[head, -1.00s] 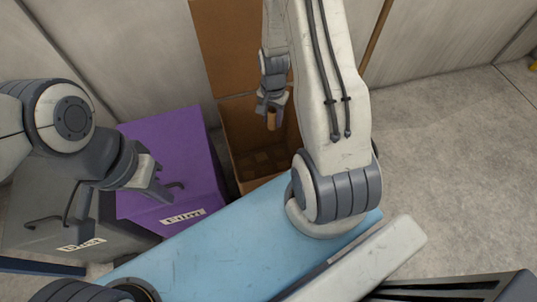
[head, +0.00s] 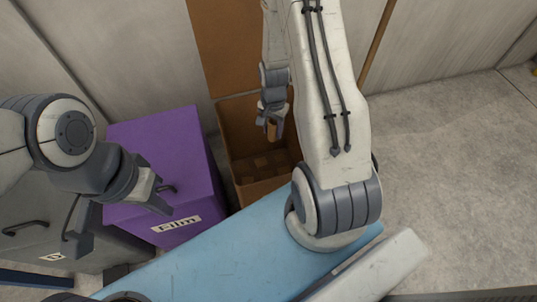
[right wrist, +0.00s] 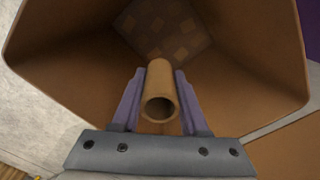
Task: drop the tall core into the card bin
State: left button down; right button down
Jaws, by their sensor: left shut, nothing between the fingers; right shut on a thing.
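The tall core is a brown cardboard tube (right wrist: 160,92), held between the two fingers of my right gripper (right wrist: 158,100) in the right wrist view. It also shows small in the head view (head: 272,131). My right gripper (head: 270,120) is shut on it, above the open brown card bin (head: 240,168). In the right wrist view the bin walls (right wrist: 250,75) surround the tube, and the patterned bin floor lies beyond it. My left gripper (head: 160,190) is shut and empty, in front of the purple bin, far from the core.
A purple bin (head: 165,150) with a label reading Film stands left of the card bin. A grey bin (head: 55,235) stands further left. A light blue surface (head: 230,255) lies in front. Grey floor (head: 450,150) is clear at the right. A wooden pole (head: 375,45) leans at the back wall.

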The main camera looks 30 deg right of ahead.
jog(key=shift+c, duration=1.8)
grip_release()
notch_tip(320, 180, up, 10)
jog(key=p, duration=0.3)
jog(key=shift+r, duration=0.25)
jog(key=s+a+r+n, duration=0.1)
jog(key=a+r+n, duration=0.5)
jog(key=a, duration=0.4)
jog(key=s+a+r+n+y, duration=0.1)
jog(key=s+a+r+n, duration=0.4)
jog(key=s+a+n, duration=0.3)
jog(key=s+a+r+n, duration=0.5)
jog(key=s+a+r, duration=0.15)
jog(key=s, duration=0.35)
notch_tip(320, 180, up, 23)
jog(key=p, duration=2.4)
jog(key=shift+w, duration=0.35)
